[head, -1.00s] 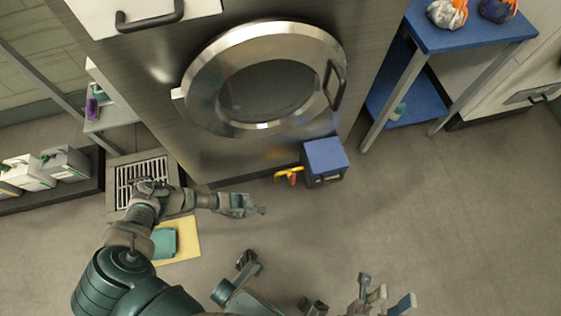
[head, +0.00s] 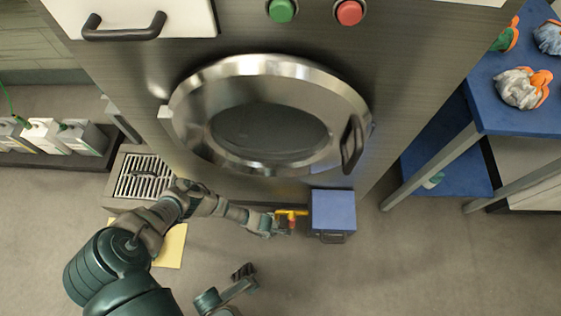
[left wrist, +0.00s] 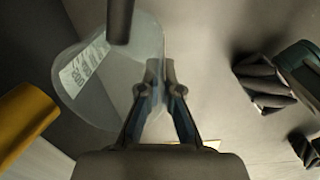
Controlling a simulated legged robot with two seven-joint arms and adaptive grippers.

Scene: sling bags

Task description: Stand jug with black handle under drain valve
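In the left wrist view a translucent jug (left wrist: 105,85) with a white label fills the left-centre. A black bar (left wrist: 118,20) crosses its upper edge; I cannot tell whether it is the jug's handle. My left gripper (left wrist: 160,70) has its fingers closed to a narrow gap at the jug's right edge and looks shut on it. In the head view my left gripper (head: 272,225) is just left of and below the drain valve (head: 292,213), which is yellow and red. The jug is hard to make out there.
The valve sits low on the steel machine (head: 400,110), left of a blue box (head: 333,210). A floor grate (head: 145,175) and a yellow sheet (head: 172,245) lie to the left. A blue table (head: 525,115) is at right.

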